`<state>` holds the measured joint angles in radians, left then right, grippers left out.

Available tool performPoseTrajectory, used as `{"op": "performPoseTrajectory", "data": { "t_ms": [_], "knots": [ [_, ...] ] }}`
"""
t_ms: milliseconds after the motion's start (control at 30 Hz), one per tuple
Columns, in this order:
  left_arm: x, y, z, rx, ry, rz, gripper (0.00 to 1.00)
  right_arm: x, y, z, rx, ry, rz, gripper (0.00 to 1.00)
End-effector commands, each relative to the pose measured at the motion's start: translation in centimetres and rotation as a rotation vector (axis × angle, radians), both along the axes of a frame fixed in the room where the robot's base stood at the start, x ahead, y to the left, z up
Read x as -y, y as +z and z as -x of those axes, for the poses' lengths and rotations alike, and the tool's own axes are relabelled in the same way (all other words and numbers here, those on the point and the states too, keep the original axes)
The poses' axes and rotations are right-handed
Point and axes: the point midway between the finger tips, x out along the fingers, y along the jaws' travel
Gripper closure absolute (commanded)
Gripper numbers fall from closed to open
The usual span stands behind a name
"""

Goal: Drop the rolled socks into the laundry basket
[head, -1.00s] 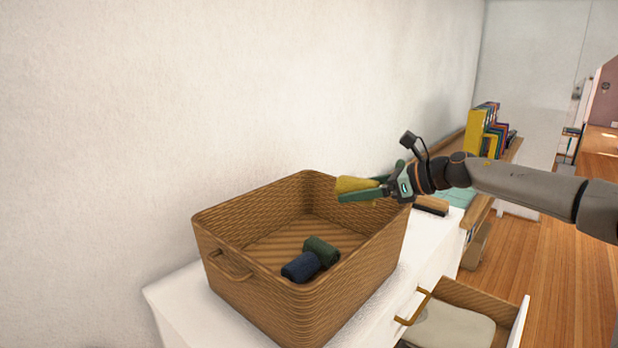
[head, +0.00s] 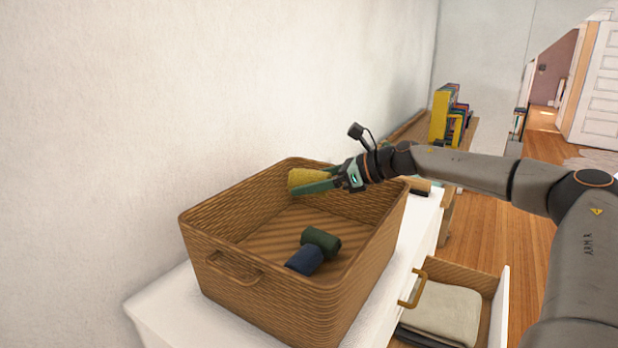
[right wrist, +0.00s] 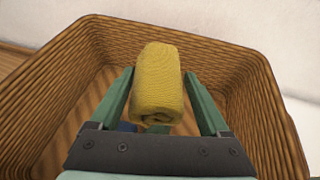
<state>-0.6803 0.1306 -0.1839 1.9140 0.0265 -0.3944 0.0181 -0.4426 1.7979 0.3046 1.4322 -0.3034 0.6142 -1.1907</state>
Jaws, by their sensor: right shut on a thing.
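My right gripper (head: 310,185) is shut on a rolled yellow sock pair (head: 305,178) and holds it over the far part of the laundry basket. The yellow roll also shows in the right wrist view (right wrist: 158,85) between the two green fingers, with the basket (right wrist: 50,95) below and around it. The laundry basket (head: 225,290) is brown, woven and open-topped. A rolled dark green sock pair (head: 322,239) and a rolled dark blue one (head: 304,260) lie on its floor, side by side. My left gripper is not in view.
The basket stands on a white dresser (head: 165,305) against a pale wall. An open drawer (head: 495,318) with folded beige cloth (head: 445,308) sticks out at the lower right. Upright books (head: 445,115) stand on a wooden shelf behind. The air above the basket's near side is clear.

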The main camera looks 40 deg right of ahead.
Motion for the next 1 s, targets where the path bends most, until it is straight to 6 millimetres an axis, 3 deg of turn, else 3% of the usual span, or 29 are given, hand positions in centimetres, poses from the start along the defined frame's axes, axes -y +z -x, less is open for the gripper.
{"op": "performPoseTrajectory", "data": {
  "t_ms": [33, 167, 467, 500, 667, 1000],
  "knots": [
    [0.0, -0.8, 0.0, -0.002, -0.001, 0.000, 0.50, 0.0, -1.1, 0.0, -0.002, 0.001, -0.001, 0.74],
    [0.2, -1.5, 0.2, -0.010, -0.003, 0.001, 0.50, 0.0, -2.2, 0.0, 0.000, 0.000, 0.000, 0.74],
    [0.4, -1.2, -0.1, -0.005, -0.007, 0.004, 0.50, 0.0, -2.4, 0.0, 0.001, -0.001, 0.001, 0.74],
    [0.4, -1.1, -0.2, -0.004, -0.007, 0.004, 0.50, 0.0, -2.4, 0.0, 0.001, -0.001, 0.001, 0.19],
    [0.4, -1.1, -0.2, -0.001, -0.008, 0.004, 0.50, 0.0, -2.4, 0.0, 0.001, -0.001, 0.001, 0.01],
    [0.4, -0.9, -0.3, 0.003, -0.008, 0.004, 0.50, 0.1, -2.2, 0.0, 0.001, -0.001, 0.001, 0.00]
  ]
}}
